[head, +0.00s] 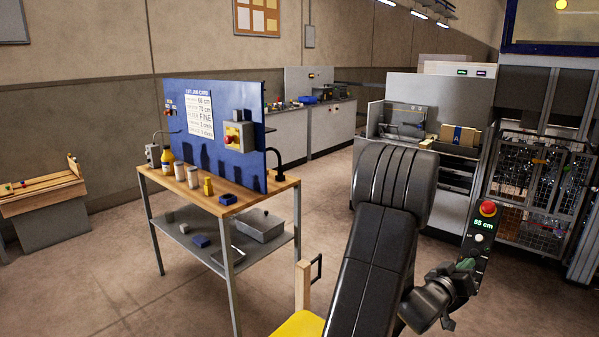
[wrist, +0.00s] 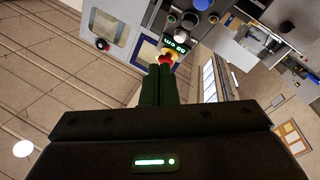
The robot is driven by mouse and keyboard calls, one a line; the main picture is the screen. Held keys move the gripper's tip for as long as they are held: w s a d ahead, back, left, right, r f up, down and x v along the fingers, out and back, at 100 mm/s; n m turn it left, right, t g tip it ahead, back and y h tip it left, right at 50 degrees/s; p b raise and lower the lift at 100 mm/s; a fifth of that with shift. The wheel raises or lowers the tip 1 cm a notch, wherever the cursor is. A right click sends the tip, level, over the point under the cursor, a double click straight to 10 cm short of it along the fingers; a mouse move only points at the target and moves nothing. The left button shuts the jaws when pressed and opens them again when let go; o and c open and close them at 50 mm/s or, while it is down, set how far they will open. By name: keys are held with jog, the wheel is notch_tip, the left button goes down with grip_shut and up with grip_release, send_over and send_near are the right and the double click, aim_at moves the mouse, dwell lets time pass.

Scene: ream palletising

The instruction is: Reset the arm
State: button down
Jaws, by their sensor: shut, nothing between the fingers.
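My gripper (wrist: 158,80) is shut and empty in the wrist view, its two dark green fingers pressed together and pointing up the picture. In the head view my black arm rises at the lower middle and folds over. My gripper (head: 467,265) shows small at the lower right, partly hidden by the wrist. A slim control box (head: 482,235) with a red button and a display reading 55 cm appears close to it. In the wrist view the red button (wrist: 166,58) shows just beyond the fingertips; I cannot tell if they touch.
A wooden-topped workbench (head: 222,205) with a blue back panel (head: 215,128), bottles and small parts stands left of my arm. A grey machine (head: 430,110) holding a cardboard box stands behind. A wire cage (head: 535,180) is at the right. Open floor (head: 120,270) lies at the left.

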jog(key=w+d+f+b, duration=0.1)
jog(key=w+d+f, duration=0.1)
jog(key=w+f, duration=0.1)
jog(key=shift+d, duration=0.3)
dwell(0.6)
